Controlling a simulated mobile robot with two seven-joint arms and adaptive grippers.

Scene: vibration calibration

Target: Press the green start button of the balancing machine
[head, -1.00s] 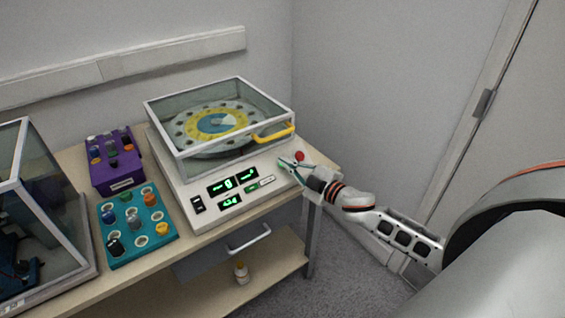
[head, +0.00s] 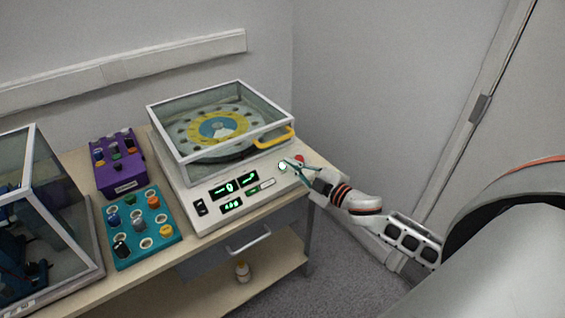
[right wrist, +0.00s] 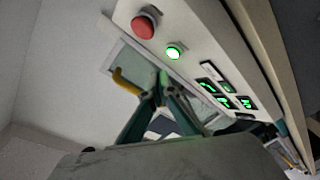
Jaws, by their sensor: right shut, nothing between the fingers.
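The balancing machine (head: 179,190) stands on the bench with its clear lid lowered over a round disc (head: 218,128). Its green start button (head: 283,166) glows brightly on the right of the front panel; it also shows lit in the right wrist view (right wrist: 174,51). A red button (head: 300,158) is beside it, also in the right wrist view (right wrist: 144,24). My right gripper (head: 291,163) is shut and empty, its tips right by the green button. In the right wrist view the fingertips (right wrist: 160,78) appear just short of the button; I cannot tell if they touch. My left gripper is out of view.
The yellow lid handle (head: 275,138) is close behind my right gripper. Green-lit displays (head: 222,188) are on the panel. A purple rack (head: 117,166) and a teal tray (head: 123,235) stand to the left, beside a glass-sided case (head: 62,190).

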